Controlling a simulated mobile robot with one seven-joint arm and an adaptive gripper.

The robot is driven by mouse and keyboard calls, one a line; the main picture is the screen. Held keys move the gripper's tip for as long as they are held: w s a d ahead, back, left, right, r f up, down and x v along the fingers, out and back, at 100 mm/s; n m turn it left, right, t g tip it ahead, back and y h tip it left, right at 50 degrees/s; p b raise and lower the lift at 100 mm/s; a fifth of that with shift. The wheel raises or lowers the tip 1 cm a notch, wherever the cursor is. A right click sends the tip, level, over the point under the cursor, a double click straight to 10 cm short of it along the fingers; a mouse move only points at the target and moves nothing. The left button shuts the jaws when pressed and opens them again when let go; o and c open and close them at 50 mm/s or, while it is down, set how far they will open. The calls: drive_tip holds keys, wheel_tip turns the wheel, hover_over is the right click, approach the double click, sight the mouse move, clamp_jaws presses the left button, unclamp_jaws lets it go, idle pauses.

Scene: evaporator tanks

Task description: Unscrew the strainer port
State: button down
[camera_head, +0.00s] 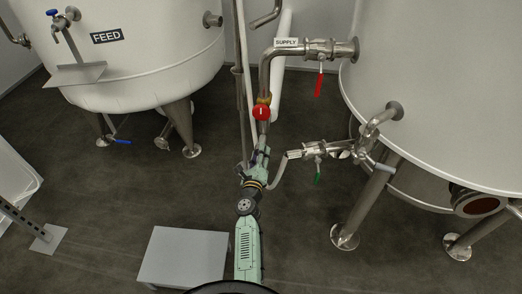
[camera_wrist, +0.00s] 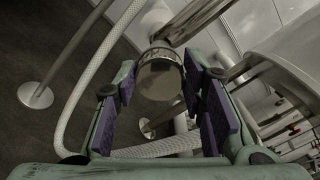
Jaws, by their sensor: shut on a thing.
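The strainer port, a round metal cap (camera_wrist: 160,80) on the end of a pipe, faces me in the upper middle of the wrist view. My gripper (camera_wrist: 161,84), with green fingers and purple pads, is shut on it, one pad at each side. In the head view my gripper (camera_head: 260,152) is at the end of my green arm, just below a red round knob (camera_head: 262,113) on the supply pipe. The port is small and mostly hidden by my gripper there.
A braided hose (camera_wrist: 88,95) loops close around my gripper's left and underside. Valves with a red lever (camera_head: 320,84) and a green lever (camera_head: 317,179) are to the right. A feed tank (camera_head: 140,65) stands left, another tank (camera_head: 440,90) right. A grey box (camera_head: 183,257) is on the floor.

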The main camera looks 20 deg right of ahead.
drive_tip(key=n+p, duration=0.1)
drive_tip(key=n, duration=0.3)
drive_tip(key=shift+f+n, duration=0.1)
drive_tip(key=shift+n, duration=0.2)
drive_tip(key=n+p, duration=0.1)
drive_tip(key=n, duration=0.4)
drive_tip(key=shift+f+p, duration=0.1)
drive_tip(key=shift+p, duration=0.3)
drive_tip(key=n+p, duration=0.2)
drive_tip(key=n, duration=0.3)
drive_tip(key=shift+f, duration=0.1)
